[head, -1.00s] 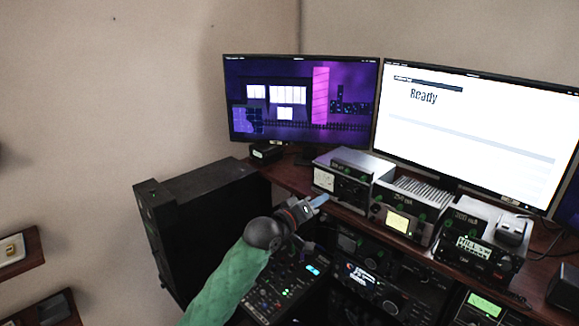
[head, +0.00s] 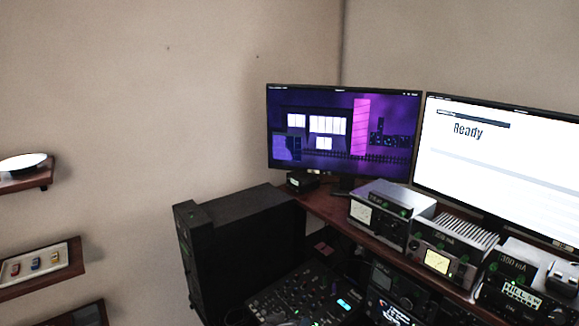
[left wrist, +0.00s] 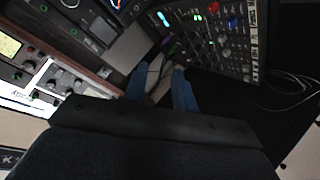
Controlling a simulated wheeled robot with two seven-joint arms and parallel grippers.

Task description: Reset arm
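My left gripper (left wrist: 159,86) shows in the left wrist view with its two blue fingers apart and nothing between them. In that view it is in front of the radio equipment, beside a panel of knobs and lit buttons (left wrist: 205,40). In the head view I cannot clearly make out this gripper or its green arm. The same kind of control panel (head: 305,292) shows at the bottom of the head view. My right gripper shows in neither view.
A desk shelf (head: 325,208) carries several radio units, including a silver one (head: 385,193) and a ribbed amplifier (head: 455,235). Two monitors (head: 342,135) (head: 500,165) stand behind. A black cabinet (head: 240,235) stands left of the desk. Wall shelves (head: 75,258) hold small items.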

